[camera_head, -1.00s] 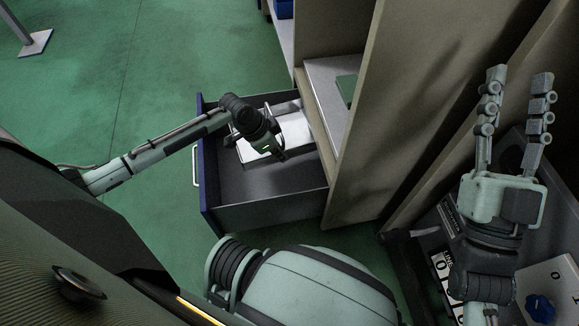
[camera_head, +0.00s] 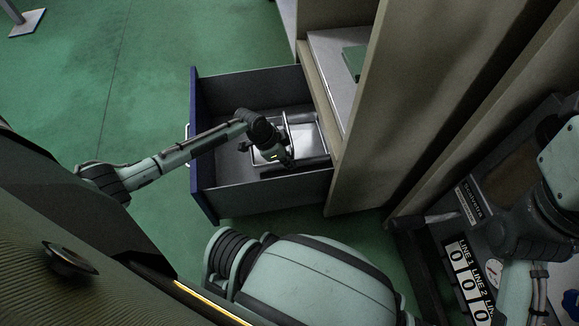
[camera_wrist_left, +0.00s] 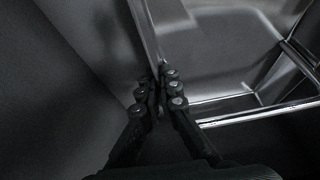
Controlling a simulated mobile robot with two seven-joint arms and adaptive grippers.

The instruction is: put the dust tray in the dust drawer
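The dust tray (camera_head: 306,134) is a shiny metal tray with compartments. It lies inside the open dust drawer (camera_head: 240,192), towards the cabinet side, and looks roughly level. I cannot tell whether its whole underside rests on the drawer floor. My left gripper (camera_head: 274,155) reaches down into the drawer at the tray's near left part. In the left wrist view, my left fingers (camera_wrist_left: 158,92) are closed together on the thin upright wall of the tray (camera_wrist_left: 215,50). My right gripper (camera_head: 562,160) is at the right edge, its fingers outside the picture.
The drawer's blue front (camera_head: 196,150) faces left, with a handle outside. A tall beige cabinet panel (camera_head: 385,120) stands right of the drawer. A green item (camera_head: 353,60) lies on a shelf. A line-counter panel (camera_head: 465,270) is lower right.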

